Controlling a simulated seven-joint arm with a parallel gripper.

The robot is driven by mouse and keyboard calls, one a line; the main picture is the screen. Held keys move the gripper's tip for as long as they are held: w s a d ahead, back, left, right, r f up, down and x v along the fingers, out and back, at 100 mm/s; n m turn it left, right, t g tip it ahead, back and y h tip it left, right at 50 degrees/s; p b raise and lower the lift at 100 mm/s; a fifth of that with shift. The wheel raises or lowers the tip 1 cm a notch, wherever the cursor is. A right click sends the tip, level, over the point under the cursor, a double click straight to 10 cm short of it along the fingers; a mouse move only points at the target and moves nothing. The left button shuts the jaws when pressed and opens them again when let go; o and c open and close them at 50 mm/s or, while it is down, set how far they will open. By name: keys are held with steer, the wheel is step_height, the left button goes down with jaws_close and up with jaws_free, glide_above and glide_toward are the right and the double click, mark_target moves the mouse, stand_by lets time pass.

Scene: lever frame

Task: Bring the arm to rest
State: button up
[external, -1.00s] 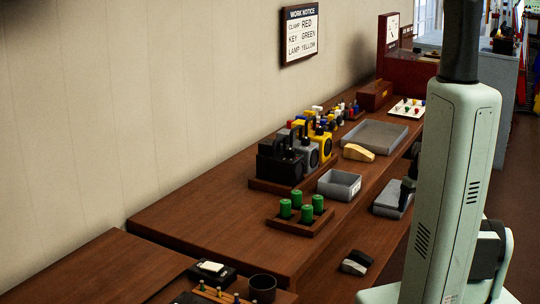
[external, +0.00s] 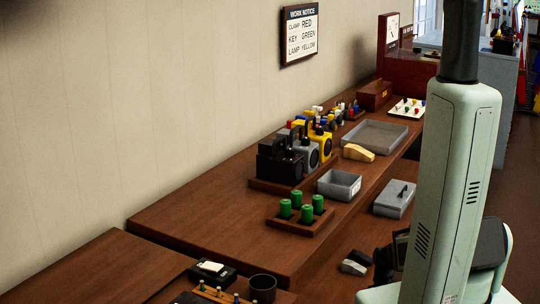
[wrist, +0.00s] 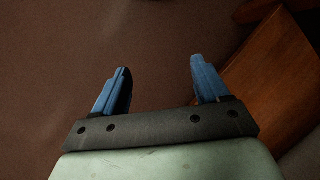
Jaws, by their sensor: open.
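My gripper (wrist: 160,66) shows in the wrist view with its two blue fingers spread wide and nothing between them. Below the fingers is brown floor (wrist: 70,50), and a wooden bench edge (wrist: 270,75) lies to the right. In the external view my gripper (external: 384,263) is a dark shape low beside the front edge of the bench, partly hidden by my pale green arm. It is just right of a small black and grey object (external: 356,262). Its fingertips are hard to make out there.
The bench's left part is clear.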

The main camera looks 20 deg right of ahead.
steer(key=s+a+f+g, duration=0.1)
steer(key=s+a+f, duration=0.1)
steer(key=s, duration=0.8)
steer(key=s+a+f+g, duration=0.1)
steer(key=s+a, duration=0.2)
steer(key=s, duration=0.6)
steer(key=shift+s+a+f+m+h, duration=0.15)
steer(key=shift+s+f+m+h, duration=0.2)
steer(key=shift+s+m+h, duration=0.05)
